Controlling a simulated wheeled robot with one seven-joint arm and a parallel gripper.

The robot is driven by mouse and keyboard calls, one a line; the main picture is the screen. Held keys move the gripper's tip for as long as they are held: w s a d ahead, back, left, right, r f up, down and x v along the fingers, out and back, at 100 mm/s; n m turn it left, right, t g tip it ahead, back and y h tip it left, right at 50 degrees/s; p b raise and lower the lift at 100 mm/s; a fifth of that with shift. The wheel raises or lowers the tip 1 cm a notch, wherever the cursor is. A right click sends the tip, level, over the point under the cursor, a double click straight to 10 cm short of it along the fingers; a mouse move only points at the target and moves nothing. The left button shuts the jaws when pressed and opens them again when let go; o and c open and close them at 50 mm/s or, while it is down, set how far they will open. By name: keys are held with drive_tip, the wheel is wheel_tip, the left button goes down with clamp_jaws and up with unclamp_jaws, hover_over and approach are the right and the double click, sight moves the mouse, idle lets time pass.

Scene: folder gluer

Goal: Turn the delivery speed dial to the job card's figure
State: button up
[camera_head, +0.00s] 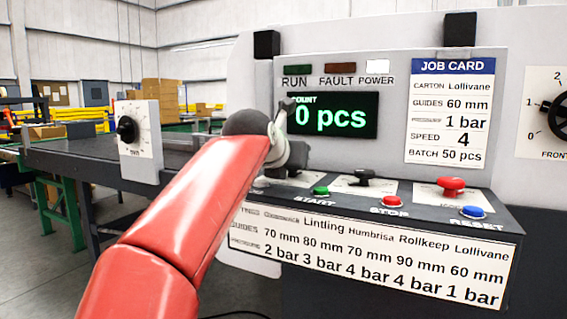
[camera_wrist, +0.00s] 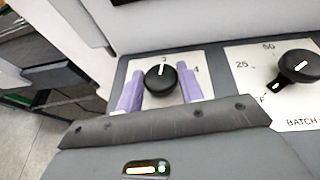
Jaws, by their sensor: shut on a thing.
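The job card (camera_head: 450,112) on the panel at the right of the head view reads SPEED 4. The speed dial (camera_wrist: 160,78) is a round black knob on a white plate in the wrist view. Its white pointer mark points up at about the 3, and the 4 shows to its right. My gripper (camera_wrist: 160,86) has one purple finger on each side of this knob and is shut on it. In the head view my red arm and wrist hide the dial.
The batch dial (camera_wrist: 299,67) is close to the right. The green START (camera_head: 321,191), red STOP (camera_head: 393,202) and blue RESET (camera_head: 472,212) buttons line the panel's front edge. A red mushroom knob (camera_head: 451,184) stands behind them. The display (camera_head: 335,116) reads 0 pcs.

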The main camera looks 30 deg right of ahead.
drive_tip(key=m+g+h, duration=0.1)
drive_tip(key=m+g, duration=0.1)
drive_tip(key=m+g+h, duration=0.2)
drive_tip(key=m+g, duration=0.1)
drive_tip(key=shift+w+a+m+g, duration=0.15)
drive_tip(key=shift+w+m+g, duration=0.15)
drive_tip(key=shift+w, duration=0.1)
drive_tip(key=shift+w+m+g+h, duration=0.2)
drive_tip(key=shift+m+g+h, duration=0.2)
drive_tip(key=shift+m+g, duration=1.9)
drive_tip(key=shift+a+g, duration=0.1)
drive_tip(key=shift+g, duration=0.3)
drive_tip(key=o, duration=1)
